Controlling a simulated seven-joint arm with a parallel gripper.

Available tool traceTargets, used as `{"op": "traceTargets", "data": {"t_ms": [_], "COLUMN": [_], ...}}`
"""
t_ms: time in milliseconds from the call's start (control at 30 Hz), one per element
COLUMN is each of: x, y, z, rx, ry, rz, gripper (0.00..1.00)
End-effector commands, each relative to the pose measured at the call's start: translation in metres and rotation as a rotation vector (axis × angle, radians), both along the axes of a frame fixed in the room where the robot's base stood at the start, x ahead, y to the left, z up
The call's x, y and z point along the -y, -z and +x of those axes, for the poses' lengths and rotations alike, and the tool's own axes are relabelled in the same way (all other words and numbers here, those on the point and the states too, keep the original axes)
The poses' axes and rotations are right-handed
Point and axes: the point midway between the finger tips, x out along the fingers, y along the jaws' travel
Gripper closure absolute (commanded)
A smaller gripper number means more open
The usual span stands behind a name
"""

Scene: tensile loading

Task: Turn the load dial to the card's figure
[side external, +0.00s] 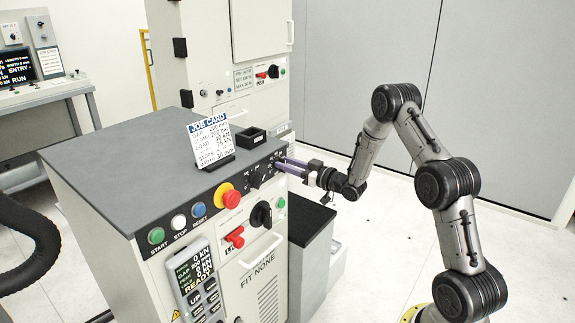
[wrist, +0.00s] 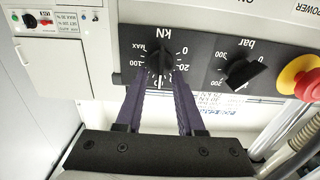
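The load dial (wrist: 161,58) is a black knob on a panel marked kN, with figures from 0 round to 100 and MAX. My gripper (wrist: 162,74) has its two purple fingers on either side of this knob, and they appear closed against it. The knob stands roughly upright in the wrist view; the fingers hide part of the scale, so its exact reading is unclear. In the side view my gripper (side external: 279,164) reaches the front panel from the right. The white job card (side external: 210,140) stands on the cabinet top; its load figure is too small to read surely.
The bar dial (wrist: 243,73) sits beside the load dial, with a red and yellow emergency button (wrist: 300,77) further along. Start, stop and reset buttons (side external: 178,222), a handset (side external: 195,272) and a red switch (side external: 235,237) are on the console front. A black tray (side external: 251,137) is on top.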

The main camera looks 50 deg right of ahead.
Motion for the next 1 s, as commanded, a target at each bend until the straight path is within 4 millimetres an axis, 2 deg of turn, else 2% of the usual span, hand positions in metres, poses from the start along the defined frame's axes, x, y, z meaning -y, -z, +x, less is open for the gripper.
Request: {"op": "traceTargets", "data": {"t_ms": [233, 267, 433, 467, 1000], "x": [0.0001, 0.0001, 0.0001, 0.0001, -0.0004], "y": [-0.0001, -0.0001, 0.0000, -0.0001, 0.0001], "z": [0.0009, 0.0009, 0.0007, 0.0007, 0.0005], "rx": [0.000, 0.000, 0.000, 0.000, 0.000], "ry": [0.000, 0.000, 0.000, 0.000, 0.000], "rz": [0.000, 0.000, 0.000, 0.000, -0.037], "gripper": [0.62, 0.66, 0.97, 1.00, 1.00]}}
